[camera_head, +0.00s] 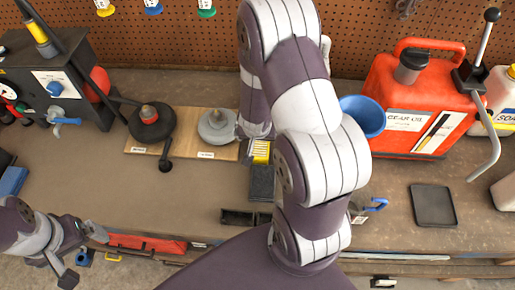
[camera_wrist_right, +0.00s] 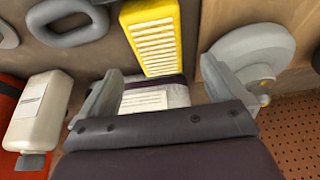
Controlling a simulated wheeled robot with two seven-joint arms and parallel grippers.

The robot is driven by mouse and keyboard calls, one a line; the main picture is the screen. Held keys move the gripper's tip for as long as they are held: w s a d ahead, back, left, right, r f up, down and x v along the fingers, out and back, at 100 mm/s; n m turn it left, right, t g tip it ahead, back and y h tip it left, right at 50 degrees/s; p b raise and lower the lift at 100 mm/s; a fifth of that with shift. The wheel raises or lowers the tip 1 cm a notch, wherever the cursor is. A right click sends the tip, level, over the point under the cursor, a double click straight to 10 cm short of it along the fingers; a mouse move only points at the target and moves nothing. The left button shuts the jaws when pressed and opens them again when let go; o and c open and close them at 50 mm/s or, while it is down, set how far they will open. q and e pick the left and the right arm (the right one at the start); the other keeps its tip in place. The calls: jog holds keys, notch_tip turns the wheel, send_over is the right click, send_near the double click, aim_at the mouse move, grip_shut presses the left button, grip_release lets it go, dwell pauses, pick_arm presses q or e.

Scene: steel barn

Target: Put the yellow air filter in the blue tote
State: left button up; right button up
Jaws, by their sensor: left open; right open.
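The yellow air filter (camera_head: 260,151), with pale pleats, shows just left of my right arm in the head view, partly hidden by it. In the right wrist view the filter (camera_wrist_right: 152,38) lies at top centre, beyond the fingers and roughly in line with the gap. My right gripper (camera_wrist_right: 160,92) is open; a pale labelled surface shows between its fingers, and I cannot tell whether they touch it. My left gripper (camera_head: 82,252) is open and empty at the bench's front left edge. I cannot surely make out the blue tote; a blue object (camera_head: 12,181) sits at the left edge.
A grey round-based part (camera_head: 216,127) and a dark one (camera_head: 151,121) stand on a wooden board. A red gear oil can (camera_head: 412,100), a blue round container (camera_head: 364,115) and a black tray (camera_head: 433,205) are to the right.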

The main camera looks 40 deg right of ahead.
aim_at(259, 143)
jog(key=x, duration=0.1)
jog(key=b+x, duration=0.1)
jog(key=x, duration=0.3)
jog(key=shift+s+a+f, duration=0.15)
jog(key=shift+s+f, duration=0.15)
jog(key=shift+f, duration=0.05)
jog(key=shift+w+f+b, duration=0.1)
jog(key=shift+f+b, duration=0.2)
jog(key=shift+f, duration=0.05)
jog(key=shift+w+d+f, duration=0.1)
jog(key=shift+w+d, duration=0.05)
jog(key=shift+d, duration=0.05)
jog(key=shift+f, duration=0.2)
